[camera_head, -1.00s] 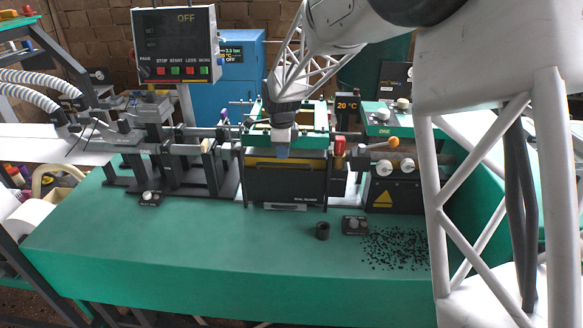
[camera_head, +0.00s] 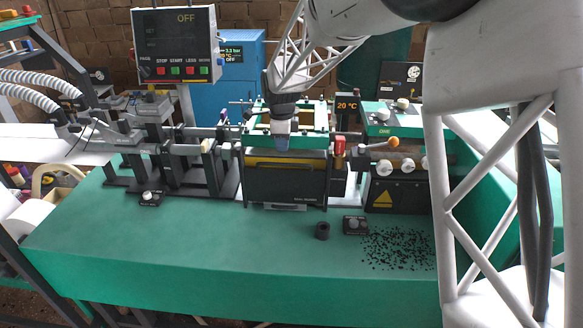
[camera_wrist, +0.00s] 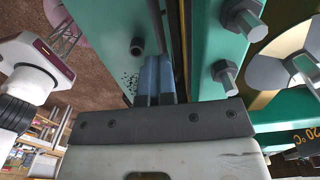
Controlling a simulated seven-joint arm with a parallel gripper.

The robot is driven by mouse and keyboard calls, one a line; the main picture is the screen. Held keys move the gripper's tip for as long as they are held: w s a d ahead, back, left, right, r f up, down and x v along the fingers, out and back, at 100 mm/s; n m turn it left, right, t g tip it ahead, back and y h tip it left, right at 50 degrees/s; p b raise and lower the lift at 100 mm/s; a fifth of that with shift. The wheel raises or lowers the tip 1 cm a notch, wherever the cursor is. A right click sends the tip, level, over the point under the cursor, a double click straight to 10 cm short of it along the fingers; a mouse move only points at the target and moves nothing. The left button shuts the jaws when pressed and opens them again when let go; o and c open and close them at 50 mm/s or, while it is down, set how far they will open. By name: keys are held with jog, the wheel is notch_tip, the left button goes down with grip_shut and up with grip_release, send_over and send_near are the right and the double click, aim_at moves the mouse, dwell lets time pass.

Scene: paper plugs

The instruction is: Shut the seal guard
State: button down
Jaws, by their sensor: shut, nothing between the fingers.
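The seal guard (camera_head: 283,186) is a dark panel with a yellow strip along its upper part, at the front of the green-framed sealing unit (camera_head: 313,141) in the head view. It looks close to upright; whether it is fully shut I cannot tell. My gripper (camera_head: 282,144) points down just behind the panel's top edge, with its blue fingertips together and empty. In the wrist view the shut fingers (camera_wrist: 155,75) reach down between green frame parts (camera_wrist: 210,50). Whether they touch the guard is unclear.
A lever with an orange knob (camera_head: 393,142) stands right of the unit. A control screen (camera_head: 176,45) reading OFF hangs at upper left. A small black cylinder (camera_head: 322,231), a small button box (camera_head: 355,225) and scattered black bits (camera_head: 398,249) lie on the green table (camera_head: 200,255).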

jog(key=shift+r, duration=0.45)
dwell(0.3)
jog(key=c, duration=1.3)
grip_release()
jog(key=shift+r, duration=3.5)
